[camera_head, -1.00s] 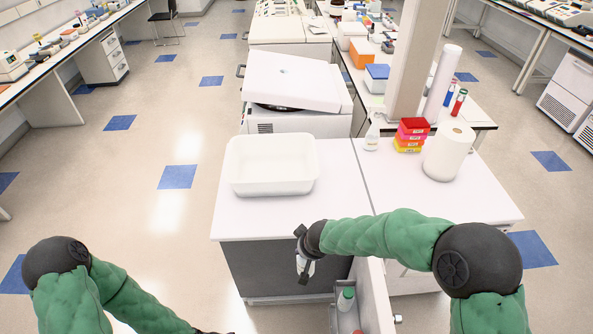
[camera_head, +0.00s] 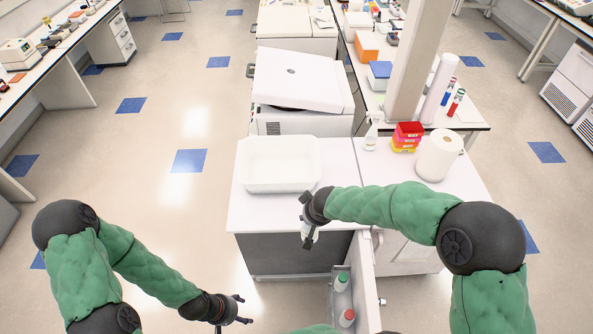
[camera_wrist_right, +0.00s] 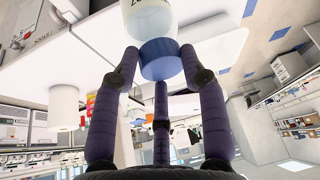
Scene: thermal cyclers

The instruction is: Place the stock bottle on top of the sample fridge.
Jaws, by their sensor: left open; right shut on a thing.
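My right gripper (camera_head: 304,212) is shut on the stock bottle (camera_head: 308,238), which hangs below it just off the front edge of the counter in the head view. Much of the bottle is cut off at the top of that view. My left gripper (camera_head: 243,309) is open and empty at the lower left of the counter, over the floor. I cannot tell which unit is the sample fridge.
An open drawer (camera_head: 368,290) holds a green-capped bottle (camera_head: 342,281) and a red-capped bottle (camera_head: 347,317). A white tub (camera_head: 280,187), paper roll (camera_head: 439,155), spray bottle (camera_head: 372,132) and stacked coloured boxes (camera_head: 407,137) stand on the counter (camera_head: 300,215). Open floor lies left.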

